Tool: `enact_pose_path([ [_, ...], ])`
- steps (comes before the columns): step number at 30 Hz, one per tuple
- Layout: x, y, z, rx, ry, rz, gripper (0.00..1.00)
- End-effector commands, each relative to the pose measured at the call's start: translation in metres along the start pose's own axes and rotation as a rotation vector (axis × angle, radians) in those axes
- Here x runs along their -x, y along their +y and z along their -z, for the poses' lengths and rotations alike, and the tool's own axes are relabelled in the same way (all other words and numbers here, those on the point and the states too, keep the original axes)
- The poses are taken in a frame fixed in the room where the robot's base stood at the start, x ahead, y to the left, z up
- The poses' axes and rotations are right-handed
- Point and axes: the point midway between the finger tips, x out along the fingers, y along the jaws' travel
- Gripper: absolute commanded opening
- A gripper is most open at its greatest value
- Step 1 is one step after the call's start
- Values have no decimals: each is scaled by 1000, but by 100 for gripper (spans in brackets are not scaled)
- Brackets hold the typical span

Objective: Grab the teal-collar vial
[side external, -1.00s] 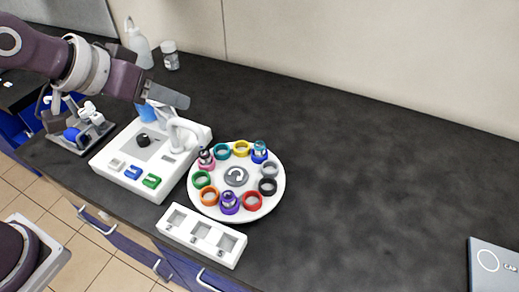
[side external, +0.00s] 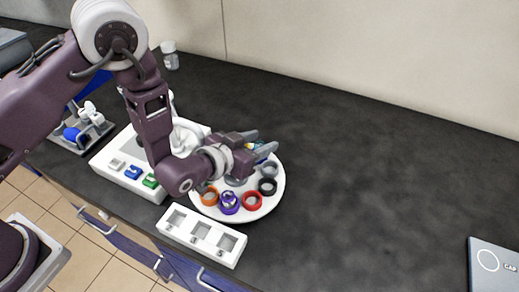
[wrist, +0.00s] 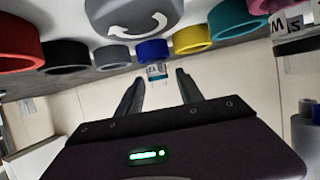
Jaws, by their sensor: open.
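A small vial with a pale label and teal-blue band (wrist: 156,71) stands in the blue ring (wrist: 152,51) of the white turntable (side external: 278,182). In the wrist view, which looks upside down, it lies between the two open fingers of my gripper (wrist: 158,88), near their tips. In the side view my gripper (side external: 265,142) is low over the turntable's back edge and mostly hides this vial. I cannot tell whether the fingers touch it. The teal ring (wrist: 235,22) shows in the wrist view with no vial visible in it.
Another labelled vial (wrist: 288,25) is by the pink ring. A vial (side external: 229,200) stands in the purple ring. A white three-slot block (side external: 201,236) is in front, a white button device (side external: 125,165) at left.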

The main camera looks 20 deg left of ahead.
Motion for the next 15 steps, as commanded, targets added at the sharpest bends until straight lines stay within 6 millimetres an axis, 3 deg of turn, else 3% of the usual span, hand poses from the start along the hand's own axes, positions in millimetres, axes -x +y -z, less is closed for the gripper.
enact_pose_path([
  [6,-2,0,0,0,0,0,44],
  [12,-2,0,0,0,0,0,5],
  [13,-2,0,0,0,0,0,0],
  [15,-2,0,0,0,0,0,0],
])
